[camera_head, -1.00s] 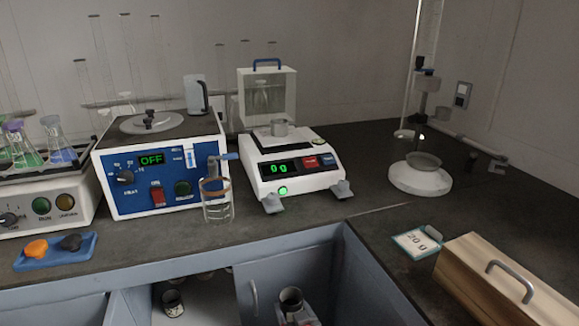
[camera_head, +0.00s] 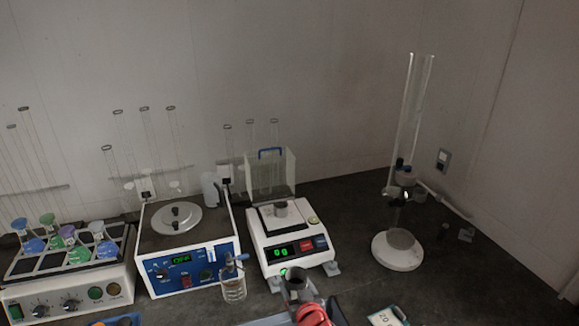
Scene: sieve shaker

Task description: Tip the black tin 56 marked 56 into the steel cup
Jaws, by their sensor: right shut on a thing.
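A small steel cup (camera_head: 281,209) stands upright on the pan of the white balance (camera_head: 292,246), whose green display seems to read 0 g. A dark open-topped tin (camera_head: 295,284) is at the bottom centre, in front of the balance and lower in the picture than the cup. My right gripper (camera_head: 301,299) is shut on this tin, which looks about upright. The mark on the tin cannot be read, and its contents cannot be made out. My left gripper does not show.
A clear box with a blue handle (camera_head: 271,172) is behind the cup. A stand with a white base (camera_head: 398,250) is at right. A label card (camera_head: 385,318) lies at lower right.

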